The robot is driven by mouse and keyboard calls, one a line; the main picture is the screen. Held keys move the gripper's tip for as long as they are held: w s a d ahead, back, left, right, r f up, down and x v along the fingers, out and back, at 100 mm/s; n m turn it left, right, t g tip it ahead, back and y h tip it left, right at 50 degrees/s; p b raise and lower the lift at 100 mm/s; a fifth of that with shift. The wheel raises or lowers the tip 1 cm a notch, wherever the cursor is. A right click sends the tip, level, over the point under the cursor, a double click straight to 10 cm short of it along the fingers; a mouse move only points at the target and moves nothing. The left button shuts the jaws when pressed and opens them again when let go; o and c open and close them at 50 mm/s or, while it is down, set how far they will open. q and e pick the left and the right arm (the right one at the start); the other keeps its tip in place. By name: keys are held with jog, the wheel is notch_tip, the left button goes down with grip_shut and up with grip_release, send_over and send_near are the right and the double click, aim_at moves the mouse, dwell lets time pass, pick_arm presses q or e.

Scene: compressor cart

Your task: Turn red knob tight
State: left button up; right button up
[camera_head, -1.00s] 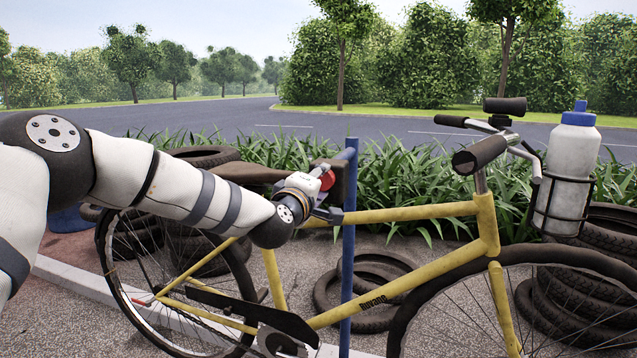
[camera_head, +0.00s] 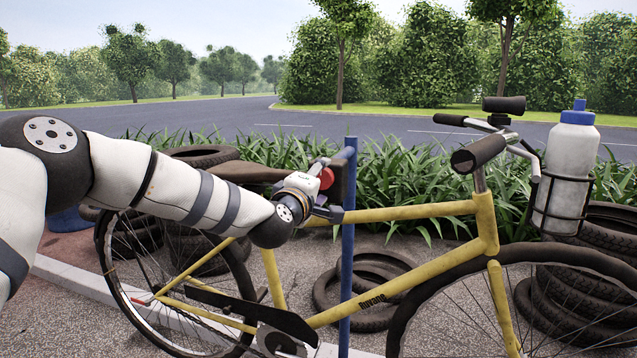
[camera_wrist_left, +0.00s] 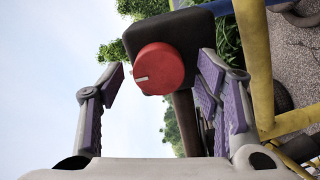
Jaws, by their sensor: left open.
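The red knob (camera_head: 326,178) is a round cap on the side of a dark block (camera_wrist_left: 198,30) near the top of the blue post (camera_head: 347,270). In the left wrist view the red knob (camera_wrist_left: 160,70) faces me, with a short white mark toward its left edge. My left gripper (camera_head: 328,190) is at the knob, partly hiding it in the head view. In the wrist view the left gripper (camera_wrist_left: 162,80) is open, one purple-padded finger on each side of the knob. A gap shows on the left; I cannot tell whether the right finger touches.
A yellow bicycle (camera_head: 410,212) stands beside the post, its frame passing close below the gripper. A white bottle (camera_head: 567,180) sits in a holder at the handlebar. Old tyres (camera_head: 372,290) lie on the ground behind. Open sky shows left of the gripper in the wrist view.

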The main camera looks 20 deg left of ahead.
pick_arm(q)
jog(key=s, duration=1.2)
jog(key=shift+a, duration=0.2)
